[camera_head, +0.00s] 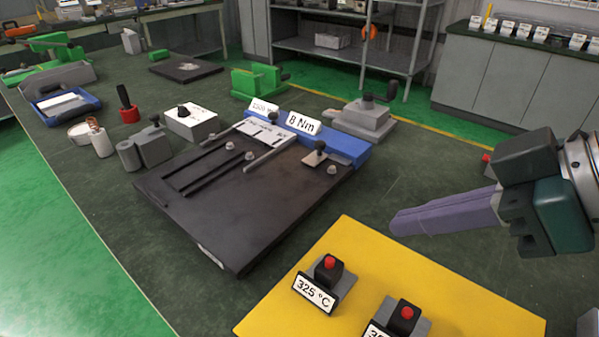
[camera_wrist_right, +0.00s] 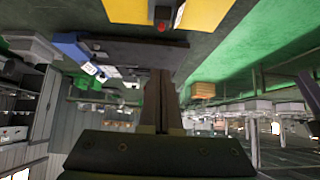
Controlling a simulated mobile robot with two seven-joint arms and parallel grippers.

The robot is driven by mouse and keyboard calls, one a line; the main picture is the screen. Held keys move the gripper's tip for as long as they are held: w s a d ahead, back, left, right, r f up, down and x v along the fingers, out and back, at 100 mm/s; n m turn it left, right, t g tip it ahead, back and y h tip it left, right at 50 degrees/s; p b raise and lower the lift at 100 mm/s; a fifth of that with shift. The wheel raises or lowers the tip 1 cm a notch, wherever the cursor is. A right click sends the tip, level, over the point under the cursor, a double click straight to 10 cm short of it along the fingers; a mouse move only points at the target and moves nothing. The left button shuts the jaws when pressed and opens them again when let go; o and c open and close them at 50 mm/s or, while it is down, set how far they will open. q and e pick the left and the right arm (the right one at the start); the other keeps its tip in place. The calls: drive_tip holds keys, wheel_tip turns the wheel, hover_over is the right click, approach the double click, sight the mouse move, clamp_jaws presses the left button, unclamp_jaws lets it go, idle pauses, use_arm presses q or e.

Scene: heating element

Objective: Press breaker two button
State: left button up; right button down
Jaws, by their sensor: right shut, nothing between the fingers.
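Two black button boxes with red tops stand on a yellow mat (camera_head: 460,290). One button box (camera_head: 328,267) has a label reading 325 °C; the second button box (camera_head: 405,315) is nearer, its label cut off by the lower edge. No label naming breaker two is readable. My right gripper (camera_head: 398,222) is shut and empty, its purple-grey fingers pointing left above the bench, beyond the mat and apart from both buttons. In the right wrist view the shut fingers (camera_wrist_right: 160,78) point towards the yellow mat (camera_wrist_right: 205,15), where one red button (camera_wrist_right: 161,27) shows. My left gripper is out of view.
A dark plate (camera_head: 225,215) with rails and a blue block (camera_head: 345,148) labelled 8 Nm lies left of my right gripper. A grey block (camera_head: 362,118) with a knob stands behind. A small red button (camera_head: 487,158) shows beside my arm.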

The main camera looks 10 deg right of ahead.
drive_tip(key=b, duration=0.2)
hover_over(331, 266)
drive_tip(key=d, duration=0.1)
wheel_tip(331, 266, down, 7)
drive_tip(key=f, duration=0.2)
drive_tip(key=shift+s+f, duration=0.4)
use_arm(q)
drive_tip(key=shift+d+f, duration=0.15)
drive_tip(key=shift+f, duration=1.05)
use_arm(e)
drive_tip(key=shift+d+f, duration=0.1)
drive_tip(key=shift+f, duration=0.55)
wheel_tip(331, 266, down, 2)
drive_tip(key=shift+d+f+b, duration=0.1)
drive_tip(key=shift+f+b, duration=0.05)
drive_tip(key=shift+b, duration=0.8)
drive_tip(key=shift+s, duration=0.1)
use_arm(q)
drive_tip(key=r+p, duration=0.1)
drive_tip(key=p, duration=0.1)
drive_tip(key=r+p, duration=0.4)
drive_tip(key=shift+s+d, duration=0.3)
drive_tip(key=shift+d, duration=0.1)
use_arm(e)
drive_tip(key=s+d+r, duration=0.2)
drive_tip(key=r, duration=0.4)
drive_tip(key=s+d+r, duration=0.2)
drive_tip(key=s+r, duration=0.1)
drive_tip(key=r, duration=0.3)
